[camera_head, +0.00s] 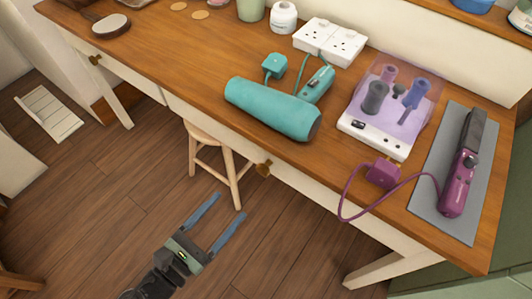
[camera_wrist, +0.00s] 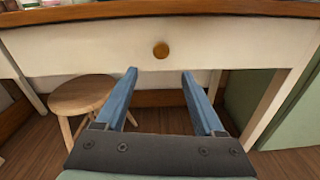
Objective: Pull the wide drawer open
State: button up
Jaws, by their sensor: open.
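The wide drawer (camera_head: 312,194) is the long cream front under the wooden desk top, and it looks shut. Its round wooden knob (camera_head: 263,168) sits near the middle of the front. In the wrist view the drawer front (camera_wrist: 90,48) fills the upper part, with the knob (camera_wrist: 161,50) just above and between my fingertips. My gripper (camera_head: 229,205) is open and empty, its blue fingers pointing toward the drawer. In the wrist view my gripper (camera_wrist: 159,72) appears lined up with the knob. The fingers look apart from it.
A wooden stool (camera_head: 215,155) stands under the desk, left of my gripper. A purple cord (camera_head: 342,205) hangs over the desk's front edge, right of the knob. A teal hair dryer (camera_head: 272,108) lies on the desk (camera_head: 175,60). A smaller knob (camera_head: 95,58) is at far left.

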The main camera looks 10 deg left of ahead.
aim_at(261, 172)
jog(key=shift+n+t, duration=0.3)
jog(key=shift+n, duration=0.5)
jog(key=b+x, duration=0.2)
jog(key=x, duration=0.9)
jog(key=shift+w+d, duration=0.15)
jog(key=shift+d, duration=0.2)
jog(key=shift+f, duration=0.1)
grip_shut()
